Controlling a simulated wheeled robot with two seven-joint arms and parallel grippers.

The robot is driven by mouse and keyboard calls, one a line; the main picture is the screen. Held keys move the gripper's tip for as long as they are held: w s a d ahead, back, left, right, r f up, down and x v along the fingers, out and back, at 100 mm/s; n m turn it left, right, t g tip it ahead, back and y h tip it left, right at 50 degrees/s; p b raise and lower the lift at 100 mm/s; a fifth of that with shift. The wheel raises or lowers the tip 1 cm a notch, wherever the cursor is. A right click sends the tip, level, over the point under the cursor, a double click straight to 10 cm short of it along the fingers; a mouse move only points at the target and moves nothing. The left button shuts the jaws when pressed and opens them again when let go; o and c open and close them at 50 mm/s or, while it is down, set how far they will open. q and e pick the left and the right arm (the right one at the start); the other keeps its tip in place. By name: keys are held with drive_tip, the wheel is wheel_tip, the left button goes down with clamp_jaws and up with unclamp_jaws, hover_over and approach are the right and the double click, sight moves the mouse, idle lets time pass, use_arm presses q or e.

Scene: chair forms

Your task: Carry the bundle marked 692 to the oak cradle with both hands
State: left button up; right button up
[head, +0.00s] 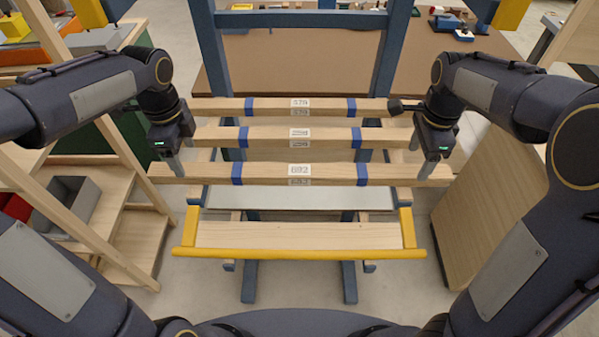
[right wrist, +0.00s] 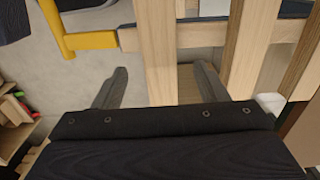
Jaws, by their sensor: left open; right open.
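The bundle marked 692 (head: 265,174) is a long pale wooden bar with two blue bands and a white label. It lies level across the blue rack, nearest me of three similar bundles. My left gripper (head: 174,168) is open at its left end. My right gripper (head: 432,168) is open at its right end. In the right wrist view, the bundle's end (right wrist: 160,50) lies between the spread fingers (right wrist: 158,88), with gaps visible on both sides. I cannot tell for certain which thing is the oak cradle.
Two more banded bundles, the middle (head: 270,136) and the far one (head: 270,106), lie behind. A yellow-edged wooden shelf (head: 300,236) is in front. A wooden shelf unit (head: 130,235) stands left, and a wooden panel (head: 490,200) right.

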sight(191, 169)
use_arm(q)
drive_tip(key=shift+f, duration=2.35)
use_arm(e)
drive_tip(key=shift+f, duration=2.3)
use_arm(q)
clamp_jaws()
use_arm(e)
clamp_jaws()
use_arm(q)
drive_tip(key=shift+r, duration=0.1)
